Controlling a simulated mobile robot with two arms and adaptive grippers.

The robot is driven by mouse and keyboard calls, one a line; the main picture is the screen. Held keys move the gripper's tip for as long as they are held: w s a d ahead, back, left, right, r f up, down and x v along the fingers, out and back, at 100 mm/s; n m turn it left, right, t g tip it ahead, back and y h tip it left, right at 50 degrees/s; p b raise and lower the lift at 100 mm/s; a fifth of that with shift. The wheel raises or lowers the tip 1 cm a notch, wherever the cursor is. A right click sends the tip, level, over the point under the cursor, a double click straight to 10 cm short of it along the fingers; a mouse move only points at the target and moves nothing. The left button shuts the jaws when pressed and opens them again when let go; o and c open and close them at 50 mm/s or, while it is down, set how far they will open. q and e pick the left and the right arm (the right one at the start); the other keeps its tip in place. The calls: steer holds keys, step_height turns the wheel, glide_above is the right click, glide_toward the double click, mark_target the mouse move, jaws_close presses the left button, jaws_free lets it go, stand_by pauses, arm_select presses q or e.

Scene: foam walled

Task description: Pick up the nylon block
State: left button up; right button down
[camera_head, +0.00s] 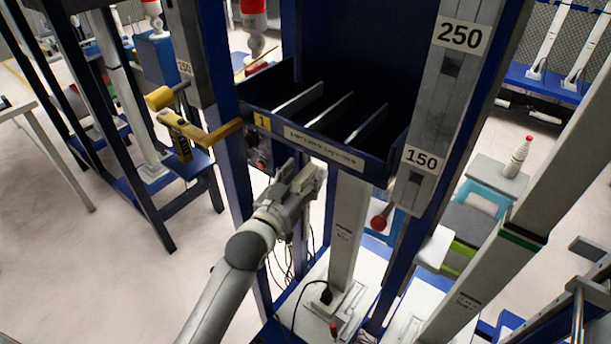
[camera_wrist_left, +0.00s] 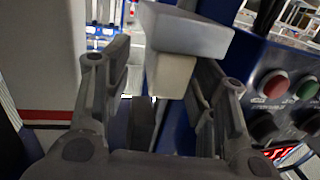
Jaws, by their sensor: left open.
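My left gripper (camera_head: 304,178) is open in front of the machine, just below the front edge of its divided tray. In the left wrist view its two fingers (camera_wrist_left: 163,68) stand apart on either side of a pale cream block (camera_wrist_left: 172,76), which looks like the nylon block. A wider light grey piece (camera_wrist_left: 186,34) sits directly above the block. I cannot tell whether the two are joined or whether a finger touches the block. In the head view the block cannot be made out near the gripper. My right gripper is not in view.
The divided tray (camera_head: 330,143) is above the gripper. A blue control box with red (camera_wrist_left: 275,84) and green (camera_wrist_left: 306,88) buttons stands close on the right in the wrist view. A scaled post (camera_head: 447,95) stands right of the tray. A yellow tool (camera_head: 182,128) is left.

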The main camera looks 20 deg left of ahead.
arm_select(q)
steer(key=shift+w, duration=0.2)
steer(key=shift+s, duration=0.1)
steer(key=shift+c, duration=0.3)
jaws_close()
